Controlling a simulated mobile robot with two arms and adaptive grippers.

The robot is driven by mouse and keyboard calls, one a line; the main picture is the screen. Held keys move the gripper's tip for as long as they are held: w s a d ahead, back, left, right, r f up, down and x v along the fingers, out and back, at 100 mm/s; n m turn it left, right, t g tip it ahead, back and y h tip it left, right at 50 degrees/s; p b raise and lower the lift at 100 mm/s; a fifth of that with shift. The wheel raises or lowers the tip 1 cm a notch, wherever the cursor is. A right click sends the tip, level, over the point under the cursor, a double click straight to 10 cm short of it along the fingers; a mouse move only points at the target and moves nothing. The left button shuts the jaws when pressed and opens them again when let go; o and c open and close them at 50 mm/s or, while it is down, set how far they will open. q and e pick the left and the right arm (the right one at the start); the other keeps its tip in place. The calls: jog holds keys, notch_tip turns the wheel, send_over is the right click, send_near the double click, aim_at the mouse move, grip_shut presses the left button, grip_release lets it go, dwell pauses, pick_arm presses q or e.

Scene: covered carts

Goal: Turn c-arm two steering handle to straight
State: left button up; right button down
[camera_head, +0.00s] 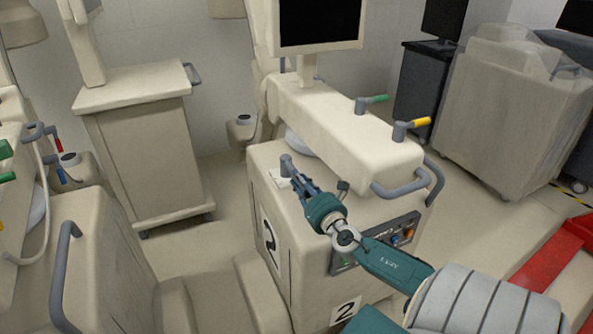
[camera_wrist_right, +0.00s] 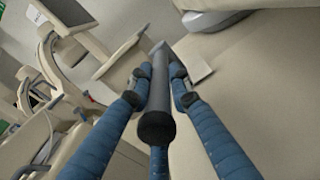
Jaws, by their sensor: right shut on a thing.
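C-arm two (camera_head: 330,130) is the cream unit in the middle of the head view, with a "2" label on its side. Its grey steering handle (camera_head: 287,166) stands on the cream base, with its upper end at the tip of my right gripper (camera_head: 300,183). In the right wrist view, the blue fingers of my right gripper (camera_wrist_right: 162,80) are closed around the grey handle bar (camera_wrist_right: 157,78). The bar's dark round end (camera_wrist_right: 156,128) faces the camera. Fingers cover part of the bar in the head view. My left gripper is not in view.
Above the base is an overhanging cream arm with a green lever (camera_head: 377,99), a yellow lever (camera_head: 421,121) and a grey rail (camera_head: 400,189). Another cream unit (camera_head: 90,240) stands close at left. A covered cart (camera_head: 510,110) and red legs (camera_head: 550,255) are at right.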

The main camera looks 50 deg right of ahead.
jog(key=shift+s+d, duration=0.1)
jog(key=shift+d, duration=0.15)
jog(key=c, duration=1.6)
grip_release()
jog(key=shift+d, duration=0.1)
jog(key=shift+s+a+f, duration=0.1)
jog(key=shift+s+a, duration=0.15)
jog(key=v, duration=1.1)
jog(key=shift+s+d, duration=0.1)
jog(key=shift+s, duration=0.15)
